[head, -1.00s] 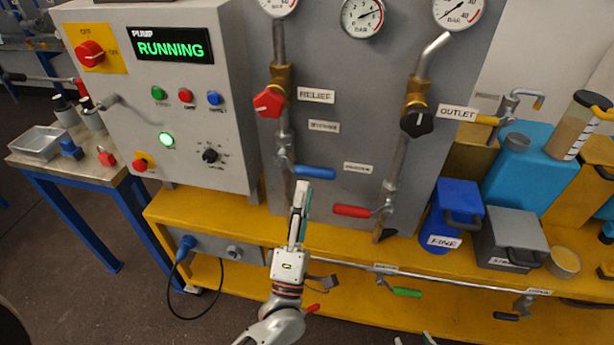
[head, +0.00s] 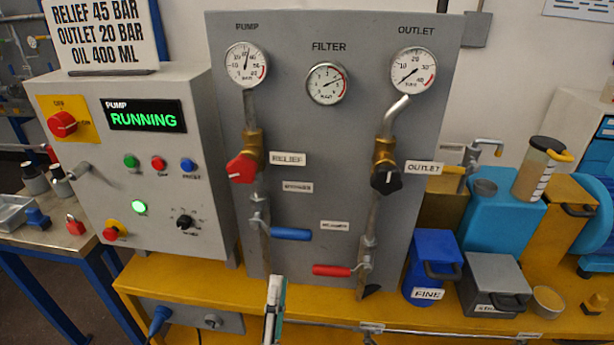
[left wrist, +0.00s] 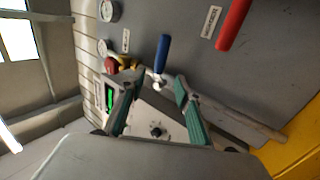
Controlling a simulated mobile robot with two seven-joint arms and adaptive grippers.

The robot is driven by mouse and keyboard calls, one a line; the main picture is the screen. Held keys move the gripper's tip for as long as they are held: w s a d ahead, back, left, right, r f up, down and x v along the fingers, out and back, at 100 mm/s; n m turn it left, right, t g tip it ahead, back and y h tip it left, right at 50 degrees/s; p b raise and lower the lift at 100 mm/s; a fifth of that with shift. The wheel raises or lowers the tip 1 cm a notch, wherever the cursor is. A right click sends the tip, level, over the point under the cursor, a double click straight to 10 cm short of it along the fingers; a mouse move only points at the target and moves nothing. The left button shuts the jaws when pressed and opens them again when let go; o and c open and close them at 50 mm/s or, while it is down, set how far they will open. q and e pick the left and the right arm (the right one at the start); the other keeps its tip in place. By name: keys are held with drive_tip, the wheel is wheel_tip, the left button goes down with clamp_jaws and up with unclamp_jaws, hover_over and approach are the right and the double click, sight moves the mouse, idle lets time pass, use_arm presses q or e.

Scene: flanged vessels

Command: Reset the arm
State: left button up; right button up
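My left gripper (head: 275,288) rises from the bottom edge in the head view, seen edge-on in front of the yellow bench, below the blue-handled lever (head: 290,233). In the left wrist view the left gripper (left wrist: 155,90) has its two green-padded fingers spread apart with nothing between them. The blue lever (left wrist: 162,55) stands beyond the fingertips, apart from them. The red-handled lever (head: 332,270) is to the right of the gripper in the head view. The rest of the left arm is below the picture. My right gripper is not seen.
A grey panel (head: 335,150) carries gauges, a red knob (head: 242,168) and a black knob (head: 387,179). The pump box (head: 160,215), reading RUNNING, stands left. A blue FINE container (head: 432,262) and a grey container (head: 490,280) stand right on the yellow bench (head: 180,285).

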use_arm(q)
drive_tip(key=s+a+f+m+g, duration=0.3)
drive_tip(key=s+f+m+g, duration=0.1)
drive_tip(key=f+m, duration=0.3)
drive_tip(key=s+a+f+m+g+h, duration=0.1)
drive_tip(key=s+a+f+m+g, duration=0.3)
drive_tip(key=f+m, duration=0.4)
drive_tip(key=s+a+f+m+g+h, duration=0.1)
drive_tip(key=s+a+f+m+g, duration=0.2)
drive_tip(key=f+m+g, duration=0.3)
wheel_tip(320, 180, down, 4)
drive_tip(key=shift+s+a+f+m, duration=0.15)
drive_tip(key=shift+s+m, duration=0.25)
drive_tip(key=shift+m, duration=0.3)
